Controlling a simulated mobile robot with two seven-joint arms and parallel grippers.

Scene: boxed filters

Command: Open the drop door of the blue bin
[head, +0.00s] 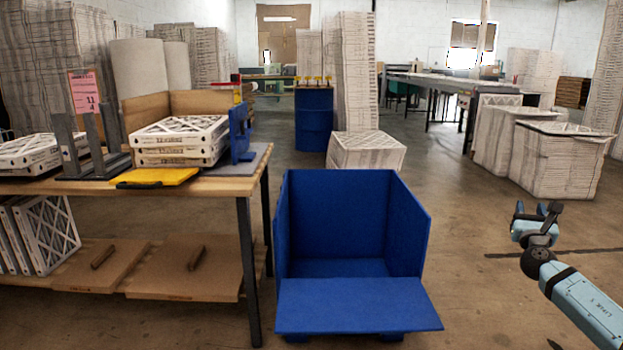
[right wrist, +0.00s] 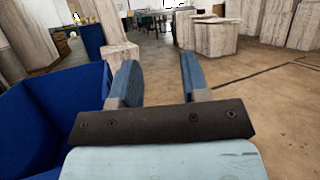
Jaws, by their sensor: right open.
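The blue bin (head: 333,215) stands on the floor right of the workbench in the head view, and its inside looks empty. Its drop door (head: 357,305) at the front is folded down and outward, so the front is open. My right gripper (head: 537,212) is to the right of the bin, apart from it, open and empty. In the right wrist view, the two fingers (right wrist: 157,80) are spread with nothing between them, and part of the blue bin (right wrist: 60,125) shows at the left. My left gripper is in neither view.
A workbench (head: 258,165) with stacked boxed filters (head: 180,140) and a yellow board (head: 155,177) stands left of the bin. Behind the bin are a wrapped stack (head: 366,150) and a blue drum (head: 314,120).

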